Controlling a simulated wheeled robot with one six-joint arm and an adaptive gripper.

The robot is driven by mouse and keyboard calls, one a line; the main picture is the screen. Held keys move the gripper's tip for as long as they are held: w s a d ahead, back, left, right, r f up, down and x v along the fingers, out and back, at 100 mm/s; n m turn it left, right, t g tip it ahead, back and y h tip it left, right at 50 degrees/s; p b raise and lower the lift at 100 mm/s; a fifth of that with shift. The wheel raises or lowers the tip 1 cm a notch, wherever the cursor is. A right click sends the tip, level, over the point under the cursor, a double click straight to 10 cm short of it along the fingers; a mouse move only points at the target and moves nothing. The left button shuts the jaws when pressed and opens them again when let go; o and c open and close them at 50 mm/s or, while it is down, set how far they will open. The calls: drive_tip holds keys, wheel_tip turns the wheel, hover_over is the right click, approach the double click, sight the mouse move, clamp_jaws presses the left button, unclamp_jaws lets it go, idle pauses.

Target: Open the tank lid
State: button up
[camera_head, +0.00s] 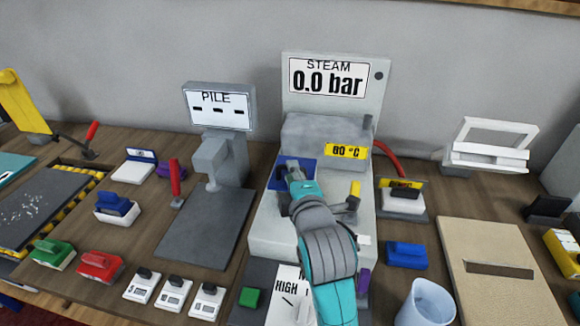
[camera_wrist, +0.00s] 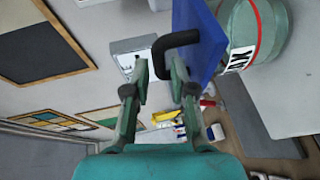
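The blue lid (camera_wrist: 208,40) with a black bracket handle (camera_wrist: 180,40) is in the wrist view. Beside it is a greenish, clear-looking tank (camera_wrist: 275,25) with a red-edged label. I cannot tell whether the lid sits flat on the tank. My gripper (camera_wrist: 159,80) is open, and the handle's near end shows in the gap between its fingertips. I cannot tell whether the fingers touch it. In the head view the blue lid (camera_head: 278,183) is on the steam machine (camera_head: 310,235), partly hidden by my gripper (camera_head: 292,165).
The steam machine's display (camera_head: 327,78) reads 0.0 bar, and a yellow label (camera_head: 346,151) reads 60 °C. A small black lever with a yellow tip (camera_head: 355,188) stands right of my arm. The pile gauge (camera_head: 215,150) is to the left. Several small blocks and switches crowd the bench.

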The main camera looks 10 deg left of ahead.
drive_tip(key=shift+x, duration=1.65)
clamp_jaws()
